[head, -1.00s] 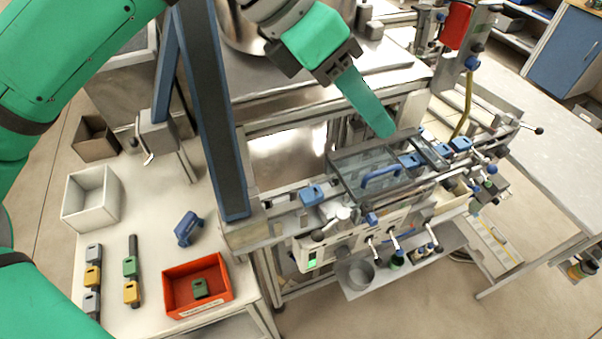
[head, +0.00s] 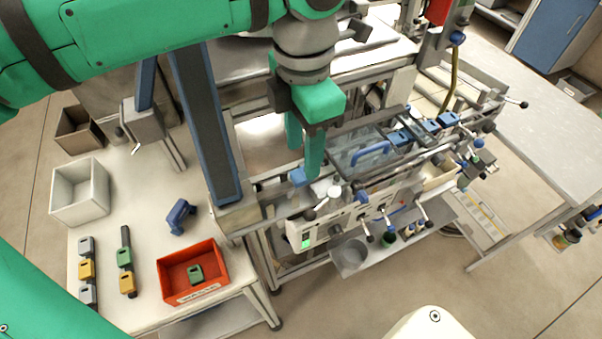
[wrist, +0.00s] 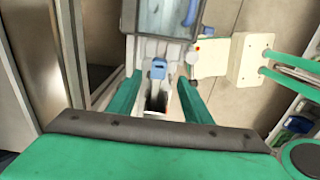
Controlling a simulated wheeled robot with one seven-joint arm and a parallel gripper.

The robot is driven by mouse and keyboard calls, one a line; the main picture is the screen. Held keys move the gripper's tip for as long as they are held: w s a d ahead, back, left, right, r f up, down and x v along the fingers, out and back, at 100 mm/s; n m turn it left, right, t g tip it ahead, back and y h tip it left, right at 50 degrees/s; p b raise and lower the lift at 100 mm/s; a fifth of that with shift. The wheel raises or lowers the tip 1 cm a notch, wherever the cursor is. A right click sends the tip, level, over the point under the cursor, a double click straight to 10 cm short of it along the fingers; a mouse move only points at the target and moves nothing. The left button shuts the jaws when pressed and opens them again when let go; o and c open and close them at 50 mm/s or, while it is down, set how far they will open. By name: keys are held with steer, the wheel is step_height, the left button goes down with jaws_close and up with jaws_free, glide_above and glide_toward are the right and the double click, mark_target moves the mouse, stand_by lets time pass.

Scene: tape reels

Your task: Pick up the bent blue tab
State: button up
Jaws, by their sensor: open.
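A small blue tab (head: 298,177) sits on the left part of the machine's rail. In the wrist view this blue tab (wrist: 158,68) shows ahead, between the two green fingertips, near a pale fitting. I cannot make out its bend clearly. My gripper (head: 304,161) is open and points down over the rail, with its fingers close to the tab and partly in front of it. In the wrist view my gripper (wrist: 160,80) has nothing between its fingers that looks held. Another blue piece (head: 181,215), angled in shape, lies on the left table.
More blue tabs (head: 399,137) sit along the rail to the right. A clear cover with a blue handle (head: 371,152) is just right of my gripper. A blue-grey column (head: 208,130) stands to its left. A red bin (head: 222,268) and a white bin (head: 98,203) stand on the left table.

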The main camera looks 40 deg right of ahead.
mark_target(302, 174)
steer(key=shift+w+f, duration=0.15)
steer(key=shift+f, duration=2.6)
steer(key=shift+c, duration=0.6)
steer(key=c, duration=1)
